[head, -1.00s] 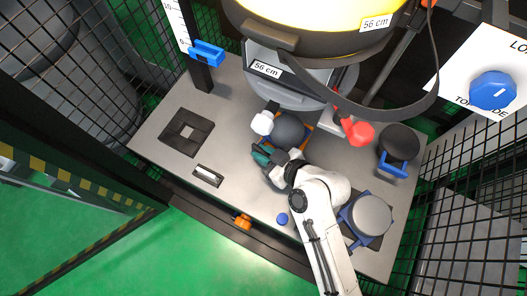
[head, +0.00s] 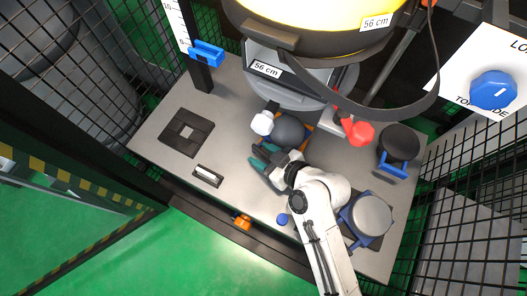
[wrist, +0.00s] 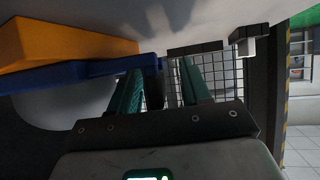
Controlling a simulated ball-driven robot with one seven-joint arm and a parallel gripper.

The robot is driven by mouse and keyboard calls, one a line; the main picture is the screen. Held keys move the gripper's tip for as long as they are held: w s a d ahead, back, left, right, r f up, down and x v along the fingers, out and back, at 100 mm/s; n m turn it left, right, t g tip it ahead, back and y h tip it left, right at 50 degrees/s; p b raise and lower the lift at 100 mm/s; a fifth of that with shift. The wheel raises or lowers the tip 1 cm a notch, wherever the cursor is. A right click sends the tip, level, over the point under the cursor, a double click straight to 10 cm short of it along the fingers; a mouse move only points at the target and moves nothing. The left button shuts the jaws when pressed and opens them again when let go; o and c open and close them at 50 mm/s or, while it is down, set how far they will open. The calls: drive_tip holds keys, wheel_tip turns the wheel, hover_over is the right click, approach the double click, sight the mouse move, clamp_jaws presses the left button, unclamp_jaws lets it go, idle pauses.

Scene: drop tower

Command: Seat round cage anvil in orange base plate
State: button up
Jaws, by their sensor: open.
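The dark grey round anvil (head: 289,132) stands at the orange base plate (head: 308,129), below the drop tower. Only a little orange shows beside it in the head view. In the wrist view the orange plate (wrist: 65,42) lies against a blue edge (wrist: 80,74), with the grey round body (wrist: 62,110) on the blue edge's other side. I cannot tell whether the anvil is fully down. My gripper (head: 264,160) is open, its teal fingers spread just below-left of the anvil. In the wrist view the gripper (wrist: 165,85) has nothing between its fingers.
A grey round piece in a blue frame (head: 370,215) and a black round piece (head: 399,141) stand at right.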

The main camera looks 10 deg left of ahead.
drive_tip(key=p+v, duration=0.2)
drive_tip(key=v, duration=0.9)
drive_tip(key=shift+r, duration=0.15)
drive_tip(key=shift+w+a, duration=0.1)
